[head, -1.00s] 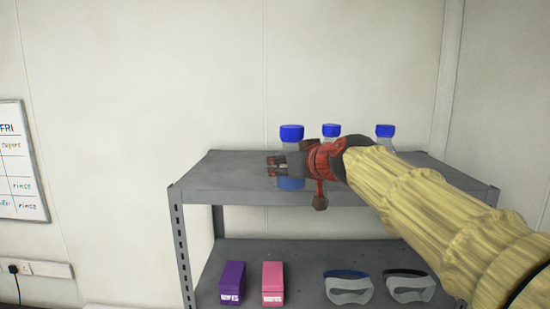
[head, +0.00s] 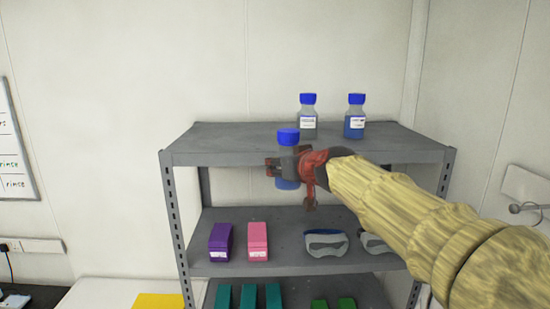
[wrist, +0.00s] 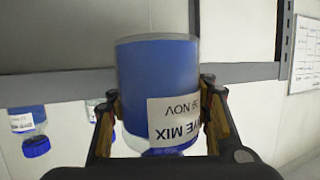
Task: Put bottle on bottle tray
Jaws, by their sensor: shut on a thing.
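A bottle with a blue cap and blue contents (head: 288,137) is upright in my gripper (head: 273,167), in front of the rack's top shelf edge. In the wrist view, which shows it upside down, the bottle (wrist: 157,72) fills the middle and its white label reads "DYE MIX". The two fingers (wrist: 160,95) press on its sides. Two other blue-capped bottles stand on the top shelf, one clear-looking bottle (head: 308,122) and one blue bottle (head: 354,126). I cannot make out a bottle tray for certain.
The grey metal rack (head: 230,145) has a purple box (head: 220,242), a pink box (head: 257,240) and goggles (head: 325,243) on its middle shelf. A white surface (head: 105,292) with a yellow flat item (head: 159,301) lies at lower left. A whiteboard (head: 15,150) hangs left.

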